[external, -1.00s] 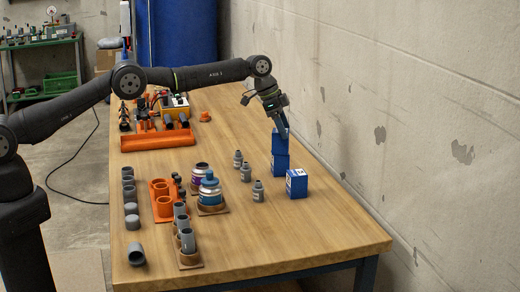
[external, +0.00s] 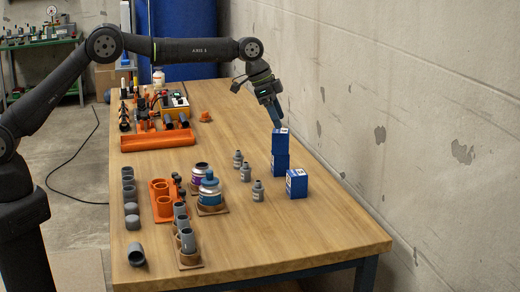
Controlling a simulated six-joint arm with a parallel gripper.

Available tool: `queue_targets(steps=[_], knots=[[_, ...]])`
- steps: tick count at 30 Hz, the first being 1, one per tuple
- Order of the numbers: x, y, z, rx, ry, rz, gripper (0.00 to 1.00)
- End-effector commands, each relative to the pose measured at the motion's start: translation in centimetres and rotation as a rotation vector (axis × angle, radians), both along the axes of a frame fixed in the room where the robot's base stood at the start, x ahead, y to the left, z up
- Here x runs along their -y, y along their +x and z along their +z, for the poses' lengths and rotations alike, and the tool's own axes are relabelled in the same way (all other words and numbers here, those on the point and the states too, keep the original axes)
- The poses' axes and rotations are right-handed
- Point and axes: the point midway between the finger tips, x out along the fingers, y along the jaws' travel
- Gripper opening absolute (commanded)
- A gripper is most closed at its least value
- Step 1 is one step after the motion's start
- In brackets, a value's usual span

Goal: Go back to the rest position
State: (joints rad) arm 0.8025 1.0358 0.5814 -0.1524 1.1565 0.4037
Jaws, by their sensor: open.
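My gripper (external: 276,118) is above the stack of blue boxes (external: 281,150) at the right side of the wooden table, pointing down. It is open. Its fingertips are close to the top box, and I cannot tell from this angle whether they touch it. The stack is two boxes high and stands upright. My arm reaches across the back part of the table from the left.
A third blue box (external: 297,183) stands just right of the stack. Small grey bottles (external: 246,172), capped jars (external: 210,190), an orange pipe holder (external: 163,198) and grey pipe pieces (external: 136,254) stand nearer. An orange tray (external: 158,141) lies behind. The table's right front is clear.

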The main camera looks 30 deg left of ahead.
Motion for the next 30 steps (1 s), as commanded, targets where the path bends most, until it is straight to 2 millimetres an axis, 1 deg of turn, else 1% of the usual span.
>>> queue_targets(steps=[1,14,30], knots=[[-0.8,0.1,-0.4,-0.004,0.004,0.014,0.69],[-5.0,-1.0,-2.1,-0.005,0.004,0.097,0.69],[-11.1,-3.8,-4.4,-0.005,0.005,0.194,0.69]])
